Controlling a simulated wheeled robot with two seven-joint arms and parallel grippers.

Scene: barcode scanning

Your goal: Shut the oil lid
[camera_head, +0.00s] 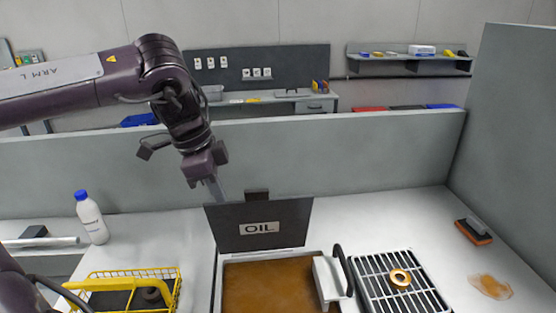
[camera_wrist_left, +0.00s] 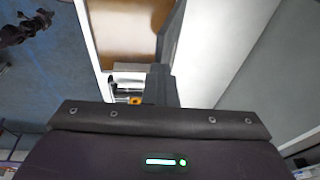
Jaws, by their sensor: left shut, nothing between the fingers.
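The dark oil lid (camera_head: 290,216), with a white OIL label, stands raised at the back of the oil tray (camera_head: 218,285). Brown oil (camera_head: 265,288) shows in the open tray. My left gripper (camera_head: 217,192) is shut and empty, at the upper left corner of the lid, seemingly at or just behind its top edge; I cannot tell if they touch. In the left wrist view the fingers (camera_wrist_left: 160,82) are together, with the oil (camera_wrist_left: 130,30) beyond and the dark lid (camera_wrist_left: 171,32) seen nearly edge-on. My right gripper is not in view.
A white block with a black curved handle (camera_head: 328,278) sits at the tray's right edge, beside a grate (camera_head: 372,285) holding a metal ring (camera_head: 400,277). A yellow basket (camera_head: 120,285) and white bottle (camera_head: 91,219) stand left. A brush (camera_head: 473,231) lies right. A partition (camera_head: 350,150) runs behind.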

